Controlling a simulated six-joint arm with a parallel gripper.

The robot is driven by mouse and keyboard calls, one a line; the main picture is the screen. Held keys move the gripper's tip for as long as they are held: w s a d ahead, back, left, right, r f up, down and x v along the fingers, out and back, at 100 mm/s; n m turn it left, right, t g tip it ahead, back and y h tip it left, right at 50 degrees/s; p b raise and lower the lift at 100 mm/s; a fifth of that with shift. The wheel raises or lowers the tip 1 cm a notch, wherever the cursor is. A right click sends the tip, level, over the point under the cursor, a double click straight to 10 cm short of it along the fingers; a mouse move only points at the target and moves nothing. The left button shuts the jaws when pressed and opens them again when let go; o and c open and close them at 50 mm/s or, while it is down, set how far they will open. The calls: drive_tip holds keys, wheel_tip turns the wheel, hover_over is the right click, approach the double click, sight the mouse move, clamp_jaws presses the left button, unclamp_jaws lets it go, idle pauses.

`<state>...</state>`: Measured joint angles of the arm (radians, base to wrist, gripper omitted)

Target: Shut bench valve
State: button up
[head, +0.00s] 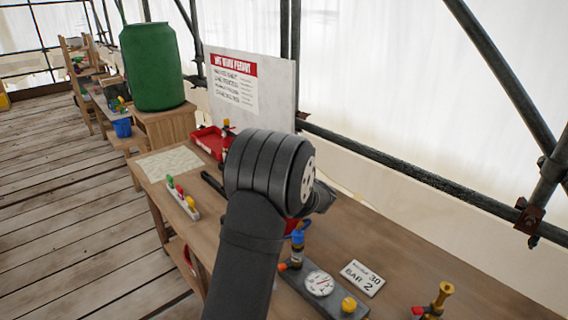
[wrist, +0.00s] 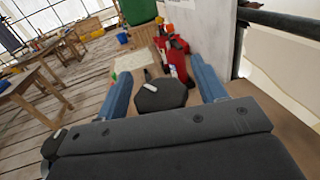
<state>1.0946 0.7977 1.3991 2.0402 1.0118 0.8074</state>
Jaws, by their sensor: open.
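My gripper (wrist: 161,68) is open in the wrist view, with its two blue fingers spread wide and nothing between the pads. A dark, faceted round piece with a pale lever-like bar (wrist: 150,87) on top shows between and below the fingers; I cannot tell whether it is the bench valve. In the head view my arm hides most of the gripper and the bench beneath it. A grey gauge board (head: 291,276) lies at the bench front with a white dial (head: 319,284), a blue-topped fitting (head: 297,241) and a yellow knob (head: 348,304).
The wooden bench (head: 432,268) also holds a sign plate (head: 362,278), a brass-and-red fitting (head: 439,298), a rack of coloured knobs (head: 182,197) and a red tray (head: 206,141). A white notice board (head: 270,88) stands behind. Scaffold poles (head: 420,172) run along the right.

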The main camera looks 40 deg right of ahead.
drive_tip(key=c, duration=1)
drive_tip(key=shift+d+m+g+h, duration=0.1)
drive_tip(key=shift+m+g+h, duration=0.3)
drive_tip(key=shift+m+h, duration=0.7)
drive_tip(key=shift+s+d+m+g+h, duration=0.15)
drive_tip(key=shift+m+g+h, duration=0.55)
drive_tip(key=shift+h, duration=0.5)
drive_tip(key=shift+s+d+m+g+h, duration=0.15)
drive_tip(key=shift+m+g+h, duration=0.5)
drive_tip(key=shift+h, duration=0.55)
drive_tip(key=shift+w, duration=0.1)
drive_tip(key=o, duration=1)
drive_tip(key=shift+a, duration=0.1)
